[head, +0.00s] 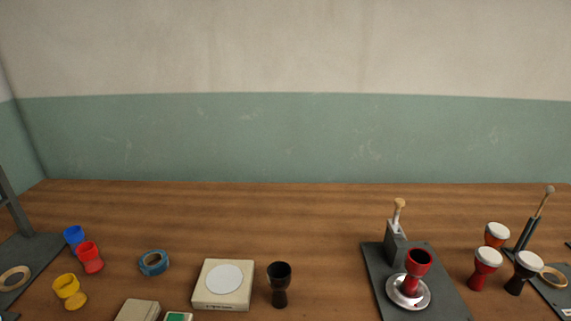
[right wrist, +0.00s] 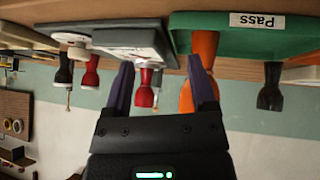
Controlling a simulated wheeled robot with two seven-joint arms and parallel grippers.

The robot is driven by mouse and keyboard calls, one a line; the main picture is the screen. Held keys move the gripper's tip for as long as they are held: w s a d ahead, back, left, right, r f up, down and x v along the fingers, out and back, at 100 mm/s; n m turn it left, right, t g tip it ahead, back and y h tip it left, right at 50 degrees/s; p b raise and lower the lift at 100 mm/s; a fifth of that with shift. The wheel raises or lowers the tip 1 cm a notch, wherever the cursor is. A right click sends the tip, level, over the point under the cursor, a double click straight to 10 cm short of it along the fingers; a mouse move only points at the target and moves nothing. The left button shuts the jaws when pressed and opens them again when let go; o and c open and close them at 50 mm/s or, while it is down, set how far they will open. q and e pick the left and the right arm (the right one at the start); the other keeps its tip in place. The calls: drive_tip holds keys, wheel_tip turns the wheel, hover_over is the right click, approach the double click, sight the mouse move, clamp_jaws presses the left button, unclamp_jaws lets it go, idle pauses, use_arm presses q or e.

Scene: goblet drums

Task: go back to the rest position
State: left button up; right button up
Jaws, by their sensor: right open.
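My right gripper (right wrist: 160,82) shows only in the right wrist view, where the scene appears upside down. Its two purple fingers are spread apart with nothing gripped between them. A red drum (right wrist: 145,90) shows in the gap, beyond the fingers. An orange drum (right wrist: 205,48) shows behind the finger on the right of the picture. Neither gripper is in the head view. In the head view a dark red goblet drum body (head: 417,264) stands upright on a silver disc (head: 408,291) on a grey plate (head: 375,272).
A black goblet (head: 279,283) stands beside a white box (head: 222,306). Blue (head: 74,236), red (head: 89,258) and yellow (head: 68,287) goblets and blue tape (head: 153,263) are left. White-topped drums (head: 486,268) are right. A green "Pass" tray (right wrist: 240,40) shows in the right wrist view.

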drive_tip(key=s+a+n+g+y, duration=0.4)
drive_tip(key=s+a, duration=0.4)
drive_tip(key=s, duration=0.2)
wheel_tip(320, 180, down, 18)
drive_tip(key=s+r+g, duration=0.1)
drive_tip(key=s, duration=0.2)
drive_tip(key=s+d+f+g, duration=0.1)
drive_tip(key=s+d+f, duration=0.2)
drive_tip(key=s+f, duration=0.8)
drive_tip(key=s, duration=0.2)
drive_tip(key=shift+s+d+f+g+h, duration=0.3)
drive_tip(key=shift+d+f+g+h, duration=0.1)
